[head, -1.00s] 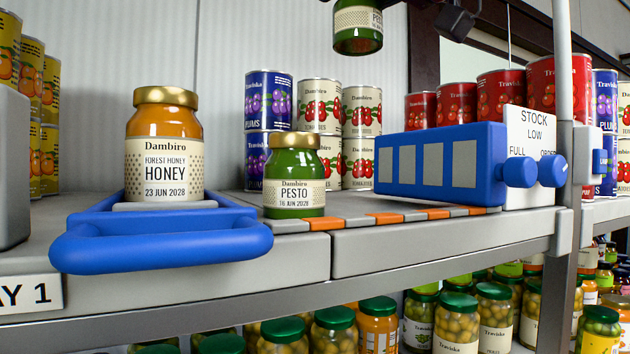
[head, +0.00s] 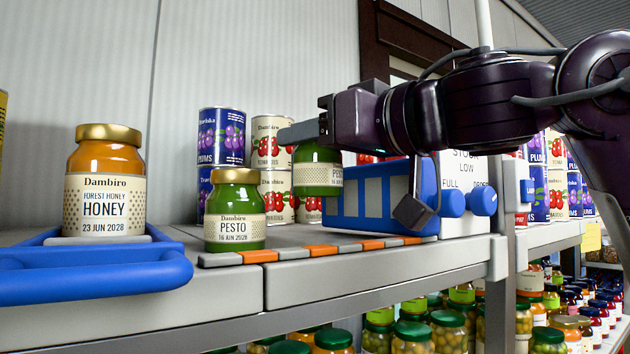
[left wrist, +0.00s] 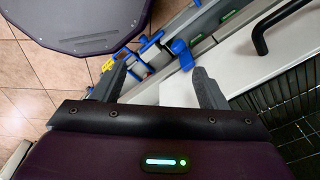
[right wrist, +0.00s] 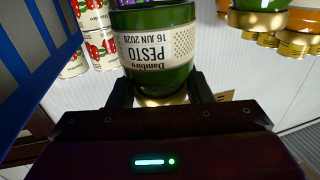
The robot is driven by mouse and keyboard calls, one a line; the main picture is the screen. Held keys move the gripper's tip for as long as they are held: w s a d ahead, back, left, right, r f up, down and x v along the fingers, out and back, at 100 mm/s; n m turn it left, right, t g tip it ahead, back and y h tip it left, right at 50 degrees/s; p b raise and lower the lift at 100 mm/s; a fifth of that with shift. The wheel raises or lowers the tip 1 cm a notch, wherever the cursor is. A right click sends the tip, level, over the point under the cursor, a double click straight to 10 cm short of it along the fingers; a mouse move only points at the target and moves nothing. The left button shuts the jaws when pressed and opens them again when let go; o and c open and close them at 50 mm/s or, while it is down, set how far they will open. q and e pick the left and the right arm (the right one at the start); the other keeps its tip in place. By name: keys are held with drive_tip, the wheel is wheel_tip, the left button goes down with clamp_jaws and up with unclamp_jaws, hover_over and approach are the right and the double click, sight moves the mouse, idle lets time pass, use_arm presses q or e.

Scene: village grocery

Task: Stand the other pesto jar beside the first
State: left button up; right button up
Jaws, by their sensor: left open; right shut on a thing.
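One pesto jar (head: 235,212), green with a gold lid and cream label, stands upright on the shelf beside the honey. The other pesto jar (head: 317,170) hangs upright, right of the first and above the shelf, apart from both. My right gripper (head: 318,140) is shut on it near its lid, which the gripper hides in the head view. In the right wrist view, this held jar (right wrist: 157,50) appears upside down, its lid between the fingers. My left gripper (left wrist: 162,82) is open and empty in the left wrist view, away from the jars.
Several cans (head: 220,140) stand at the back. A grey and orange strip (head: 318,250) runs along the shelf's front edge.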

sight(314, 184)
drive_tip(key=shift+f, duration=0.7)
wheel_tip(314, 184, down, 3)
drive_tip(key=shift+w+a+p, duration=0.1)
drive_tip(key=shift+a+p, duration=0.05)
drive_tip(key=shift+p, duration=0.25)
use_arm(q)
drive_tip(key=shift+s+d+r, duration=0.45)
drive_tip(key=shift+s+d, duration=0.1)
drive_tip(key=shift+d, duration=0.05)
use_arm(e)
drive_tip(key=shift+d+f, duration=0.2)
drive_tip(key=shift+f, duration=0.15)
drive_tip(key=shift+a+f, duration=0.1)
drive_tip(key=shift+f, duration=0.05)
drive_tip(key=o, duration=1.4)
use_arm(q)
drive_tip(key=shift+a+f, duration=0.15)
drive_tip(key=shift+a, duration=0.15)
use_arm(e)
drive_tip(key=shift+o, duration=0.2)
